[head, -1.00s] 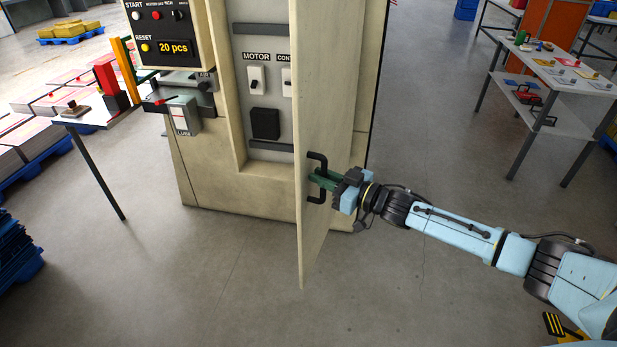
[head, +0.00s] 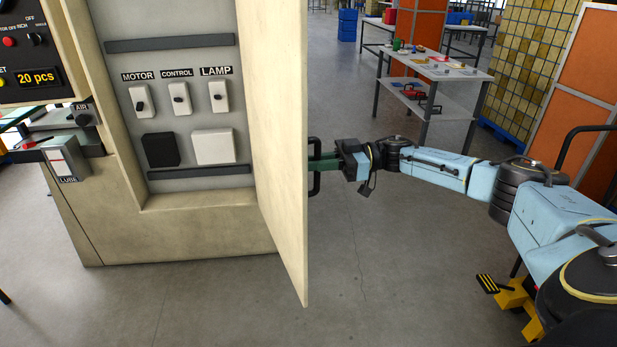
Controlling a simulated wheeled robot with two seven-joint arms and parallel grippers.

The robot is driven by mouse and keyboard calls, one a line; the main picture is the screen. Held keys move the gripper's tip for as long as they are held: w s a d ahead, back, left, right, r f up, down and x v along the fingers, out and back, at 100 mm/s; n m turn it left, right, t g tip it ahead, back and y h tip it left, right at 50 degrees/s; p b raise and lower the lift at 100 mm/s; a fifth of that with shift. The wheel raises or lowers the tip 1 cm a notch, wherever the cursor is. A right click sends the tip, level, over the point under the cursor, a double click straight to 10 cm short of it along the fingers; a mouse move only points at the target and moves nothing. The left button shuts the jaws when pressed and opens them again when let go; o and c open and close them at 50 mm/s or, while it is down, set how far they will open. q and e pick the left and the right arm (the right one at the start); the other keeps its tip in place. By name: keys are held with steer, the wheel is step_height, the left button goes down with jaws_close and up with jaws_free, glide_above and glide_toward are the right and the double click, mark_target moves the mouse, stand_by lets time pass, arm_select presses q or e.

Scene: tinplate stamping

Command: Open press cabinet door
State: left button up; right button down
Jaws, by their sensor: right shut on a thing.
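The press cabinet door (head: 277,140) is a tall cream panel, swung out from the cabinet (head: 200,228) and seen nearly edge-on. Behind it the grey inside panel shows MOTOR (head: 142,101), CONTROL (head: 179,98) and LAMP (head: 218,97) switches. A black handle (head: 315,186) is on the door's outer face, at its right edge, partly hidden by the door. My right gripper (head: 322,164) is shut on the handle, its green fingers reaching in from the right. Its fingertips are partly hidden behind the door edge. My left gripper is not in view.
A control box with a "20 pcs" display (head: 38,77) and the AIR and LUBE (head: 66,160) fittings are at the left. A grey table (head: 440,70) with parts stands at the back right, beyond my right arm. The floor in front of the door is clear.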

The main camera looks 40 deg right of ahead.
steer(key=shift+d+g, duration=0.3)
steer(key=shift+d, duration=0.1)
steer(key=c, duration=1.8)
jaws_free()
steer(key=b+v, duration=0.3)
steer(key=v, duration=1)
steer(key=shift+s+d+f, duration=0.1)
steer(key=shift+s+d, duration=0.05)
steer(key=shift+d, duration=0.05)
